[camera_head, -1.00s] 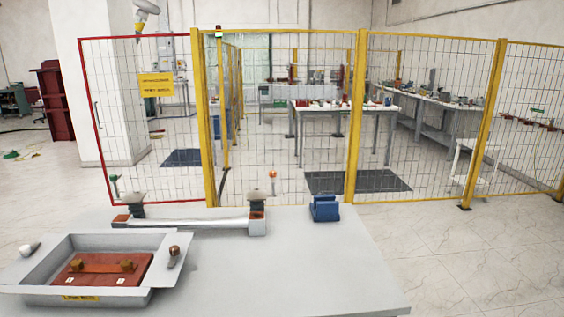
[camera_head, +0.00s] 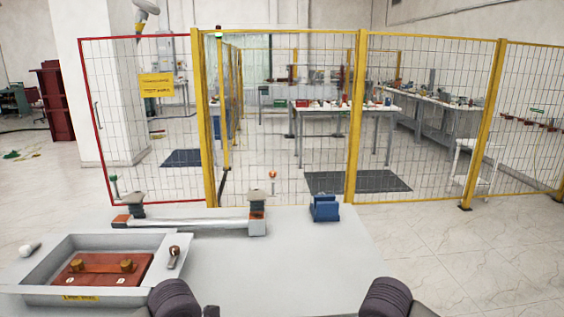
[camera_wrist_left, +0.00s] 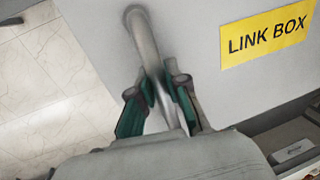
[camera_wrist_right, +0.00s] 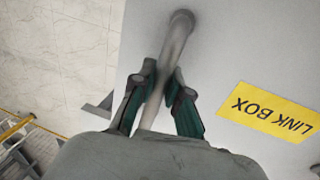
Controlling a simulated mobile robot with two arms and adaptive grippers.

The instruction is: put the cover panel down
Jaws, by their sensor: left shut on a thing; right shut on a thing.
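The cover panel is a flat light-grey plate with a yellow LINK BOX label. It fills much of the left wrist view (camera_wrist_left: 205,60) and the right wrist view (camera_wrist_right: 225,55). My left gripper (camera_wrist_left: 156,85) is shut on one pale bar handle (camera_wrist_left: 141,32) of the panel. My right gripper (camera_wrist_right: 161,82) is shut on another such handle (camera_wrist_right: 178,28). I cannot make out the panel in the head view; only dark rounded parts of my arms show at its bottom edge. What lies under the panel is hidden.
An open grey box (camera_head: 30,290) with a red-brown block (camera_head: 105,270) inside stands on the grey table (camera_head: 300,265), front left. A long link bar (camera_head: 190,222) lies behind it, with a blue block (camera_head: 324,208) to its right. Yellow fencing (camera_head: 355,120) stands beyond the table.

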